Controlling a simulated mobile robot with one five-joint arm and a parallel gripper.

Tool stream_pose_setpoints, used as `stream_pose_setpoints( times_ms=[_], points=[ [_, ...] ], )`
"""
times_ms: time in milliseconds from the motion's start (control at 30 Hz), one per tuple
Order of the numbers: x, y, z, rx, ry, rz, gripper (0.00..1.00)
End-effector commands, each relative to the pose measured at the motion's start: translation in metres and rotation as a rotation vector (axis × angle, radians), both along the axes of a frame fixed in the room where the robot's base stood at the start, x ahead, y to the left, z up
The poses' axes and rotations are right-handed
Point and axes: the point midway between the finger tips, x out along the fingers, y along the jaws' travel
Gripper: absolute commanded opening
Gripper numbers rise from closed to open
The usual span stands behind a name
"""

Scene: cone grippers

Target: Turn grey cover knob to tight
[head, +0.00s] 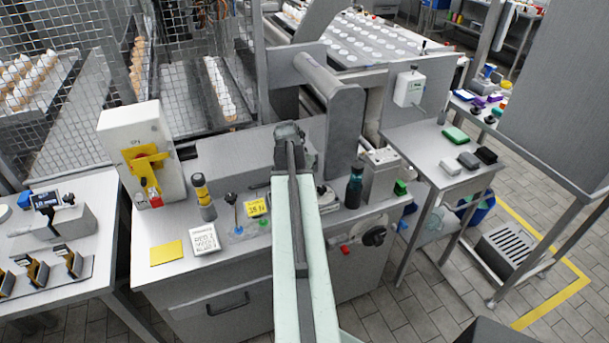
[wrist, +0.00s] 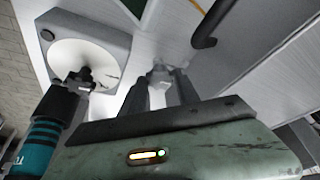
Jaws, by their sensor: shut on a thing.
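My gripper (wrist: 163,92) is shut on a small pale grey knob (wrist: 160,73), which shows between the fingertips in the wrist view. The fingers hide much of the knob, and I cannot read its turn angle or any tight mark. In the head view my arm reaches forward over the grey bench, and the gripper (head: 291,134) is at its far end, near the grey machine housing. The knob cannot be made out there behind my arm.

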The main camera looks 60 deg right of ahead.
Motion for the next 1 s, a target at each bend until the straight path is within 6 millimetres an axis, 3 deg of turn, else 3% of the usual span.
stream_pose_setpoints(
  times_ms=[767, 800, 867, 1000],
  points=[
    [-0.0008, -0.0011, 0.0001, -0.001, 0.002, -0.104, 0.00],
    [-0.0008, -0.0011, 0.0000, -0.001, 0.002, -0.104, 0.43],
    [-0.0007, -0.0010, 0.0000, -0.001, 0.002, -0.104, 0.59],
    [-0.0002, -0.0007, 0.0000, 0.000, 0.002, -0.103, 0.59]
  ],
)
